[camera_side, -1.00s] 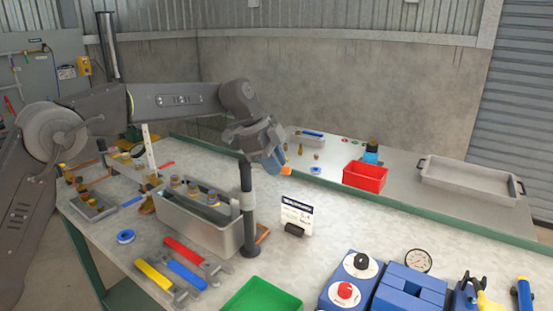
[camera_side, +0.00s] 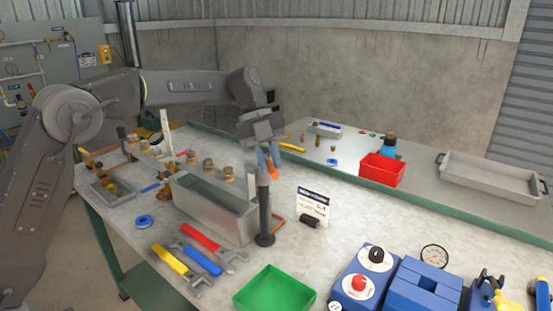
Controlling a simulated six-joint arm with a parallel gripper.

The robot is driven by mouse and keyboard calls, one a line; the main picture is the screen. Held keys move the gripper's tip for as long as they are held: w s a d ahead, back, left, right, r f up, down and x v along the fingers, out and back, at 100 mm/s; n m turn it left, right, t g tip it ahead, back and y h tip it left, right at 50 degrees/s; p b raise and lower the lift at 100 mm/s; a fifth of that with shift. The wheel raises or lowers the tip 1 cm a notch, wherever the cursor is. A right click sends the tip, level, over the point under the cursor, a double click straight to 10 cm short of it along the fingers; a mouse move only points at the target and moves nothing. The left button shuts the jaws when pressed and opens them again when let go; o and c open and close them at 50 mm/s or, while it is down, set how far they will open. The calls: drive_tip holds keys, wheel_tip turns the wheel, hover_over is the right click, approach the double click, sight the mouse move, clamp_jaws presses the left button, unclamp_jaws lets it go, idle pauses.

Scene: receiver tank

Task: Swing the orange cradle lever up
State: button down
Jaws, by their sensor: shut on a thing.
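A dark upright post (camera_side: 265,215) stands at the tank's right front corner. My gripper (camera_side: 268,160), with blue fingers, points down just above the post's top. It is shut on the orange lever (camera_side: 272,174), of which only a small end shows between and below the fingers. The rest of the lever is hidden.
Red, blue and yellow wrenches (camera_side: 200,260) lie in front of the tank. A green tray (camera_side: 275,290), a small sign (camera_side: 313,205) and a blue device (camera_side: 375,280) stand nearby. A red bin (camera_side: 382,170) sits behind.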

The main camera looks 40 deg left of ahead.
drive_tip(key=shift+s+a+r+m+g, duration=0.1)
drive_tip(key=shift+s+a+m+g, duration=0.35)
drive_tip(key=shift+m, duration=0.45)
drive_tip(key=c, duration=1.1)
unclamp_jaws()
drive_tip(key=shift+o, duration=0.2)
drive_tip(key=v, duration=0.7)
drive_tip(key=shift+r, duration=0.2)
